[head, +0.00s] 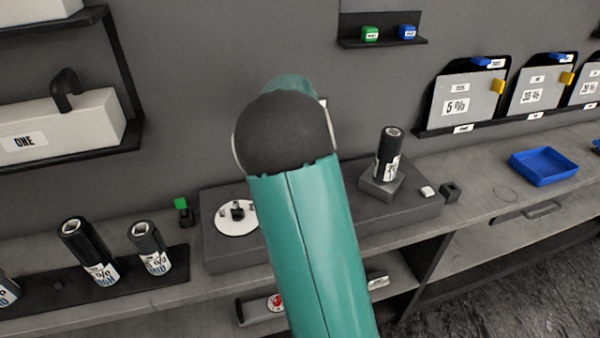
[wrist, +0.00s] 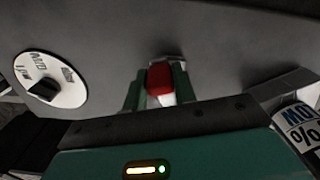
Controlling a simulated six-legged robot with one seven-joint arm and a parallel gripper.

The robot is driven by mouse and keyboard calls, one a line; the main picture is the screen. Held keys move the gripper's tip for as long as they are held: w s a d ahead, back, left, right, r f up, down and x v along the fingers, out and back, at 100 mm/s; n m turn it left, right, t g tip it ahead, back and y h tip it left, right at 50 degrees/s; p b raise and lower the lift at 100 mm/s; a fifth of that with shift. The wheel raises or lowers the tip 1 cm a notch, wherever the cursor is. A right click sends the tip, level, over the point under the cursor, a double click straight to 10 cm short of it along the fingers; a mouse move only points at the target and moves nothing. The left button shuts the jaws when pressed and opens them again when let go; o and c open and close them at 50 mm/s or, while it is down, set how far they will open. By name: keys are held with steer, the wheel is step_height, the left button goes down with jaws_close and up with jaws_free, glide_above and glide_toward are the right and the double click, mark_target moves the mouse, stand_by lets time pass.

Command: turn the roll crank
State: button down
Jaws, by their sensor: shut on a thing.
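In the wrist view my gripper (wrist: 158,92) has its two green fingers on either side of a red handle (wrist: 160,80), which I take to be the roll crank's grip. The fingers are shut on it, in front of a grey surface. A pale part shows just below the red. The rest of the crank is hidden. In the head view my green arm covers the gripper and the crank. A dark film roll (head: 389,150) stands on a grey block to the right of the arm.
A white dial (head: 237,218) with a black knob is left of my arm; it also shows in the wrist view (wrist: 66,94). Dark rolls (head: 88,250) stand at lower left. A blue tray (head: 544,167) lies on the right counter. A red button (head: 275,302) is low down.

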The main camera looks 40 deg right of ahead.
steer(key=c, duration=1.1)
jaws_free()
steer(key=shift+r, duration=0.15)
step_height(320, 180, up, 14)
steer(key=shift+f, duration=0.2)
